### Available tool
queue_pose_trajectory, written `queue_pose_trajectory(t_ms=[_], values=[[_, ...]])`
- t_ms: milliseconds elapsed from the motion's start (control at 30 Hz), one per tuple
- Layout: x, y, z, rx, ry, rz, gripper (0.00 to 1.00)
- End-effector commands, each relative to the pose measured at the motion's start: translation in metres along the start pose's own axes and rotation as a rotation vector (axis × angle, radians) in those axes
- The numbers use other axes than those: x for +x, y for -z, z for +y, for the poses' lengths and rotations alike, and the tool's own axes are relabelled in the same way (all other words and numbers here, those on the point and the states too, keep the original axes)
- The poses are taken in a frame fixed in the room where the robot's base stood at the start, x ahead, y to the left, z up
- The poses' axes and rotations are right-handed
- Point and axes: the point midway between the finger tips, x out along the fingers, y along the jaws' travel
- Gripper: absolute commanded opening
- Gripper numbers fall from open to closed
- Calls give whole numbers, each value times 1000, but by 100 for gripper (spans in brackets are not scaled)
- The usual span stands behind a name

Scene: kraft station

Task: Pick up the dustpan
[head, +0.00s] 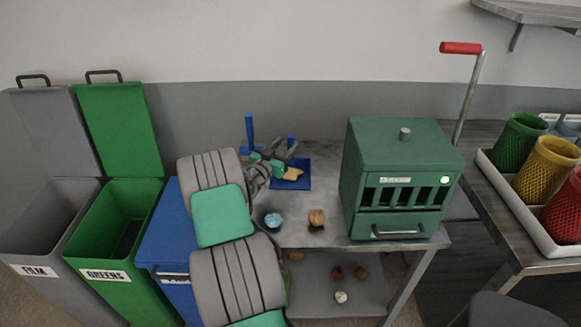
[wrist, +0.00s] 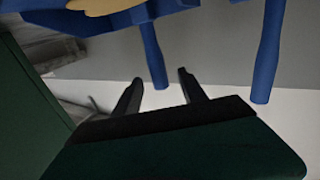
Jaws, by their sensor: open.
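A flat blue tray-like piece (head: 303,181), which looks like the dustpan, lies at the back of the metal table with a tan piece (head: 293,174) on it. Two blue posts (head: 249,130) stand by it, and I cannot tell how they join it. My gripper (head: 291,150) is over this spot and hides part of it. In the wrist view, my gripper (wrist: 160,82) is open and empty. There the posts (wrist: 272,50) appear beyond the fingers and the blue piece (wrist: 115,20) is at the top edge. I see no contact.
A green box machine (head: 400,175) stands right of my gripper. A blue crumpled ball (head: 273,220) and a brown one (head: 317,217) lie in front on the table (head: 350,236). Grey, green (head: 120,235) and blue bins stand left. A red-handled lever (head: 460,47) rises at right.

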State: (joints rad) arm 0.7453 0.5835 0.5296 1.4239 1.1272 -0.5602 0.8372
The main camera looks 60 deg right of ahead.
Motion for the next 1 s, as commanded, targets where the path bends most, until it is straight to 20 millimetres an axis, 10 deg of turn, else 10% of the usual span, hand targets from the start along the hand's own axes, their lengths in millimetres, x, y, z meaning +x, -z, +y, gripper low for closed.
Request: queue_pose_trajectory(t_ms=[367,633,1000], values=[[60,2,3,2,-1,-2,49],[66,0,2,1,2,-3,49],[65,0,2,0,1,-3,19]])
